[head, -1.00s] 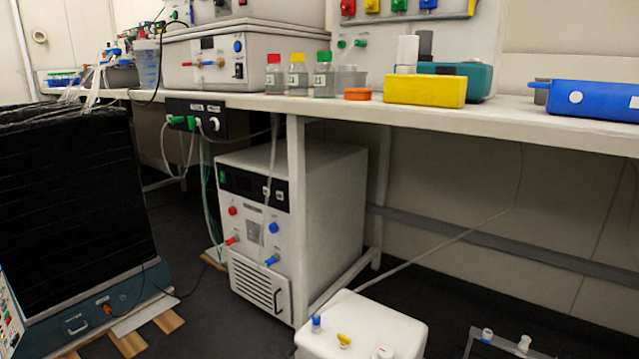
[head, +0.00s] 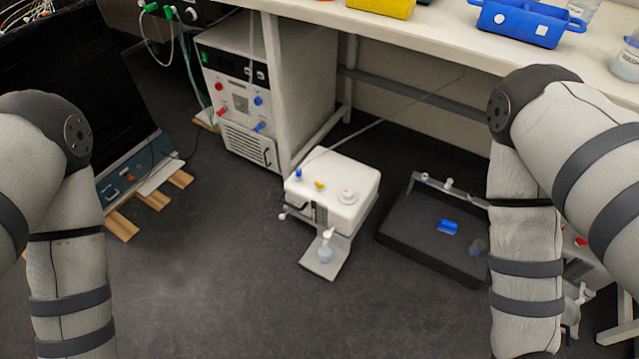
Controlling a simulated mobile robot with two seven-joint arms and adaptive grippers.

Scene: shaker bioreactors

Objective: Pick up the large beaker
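No vessel in view is clearly the large beaker. A clear vessel with a pale lid and bluish contents (head: 628,62) stands on the bench at the right edge, partly cut off. Another clear vessel (head: 583,9) is cut by the top edge, beside the blue rack. A small clear cup (head: 325,254) stands on the front plate of the white box on the floor. My two arms come in at left and right and bend down. Both grippers are below the picture.
The white bench (head: 440,40) runs across the top, with a blue rack (head: 528,22) and a yellow box (head: 382,7). The white box (head: 335,190) and black tray (head: 430,232) are on the floor. A grey cabinet (head: 228,95) stands under the bench. Open floor lies in front.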

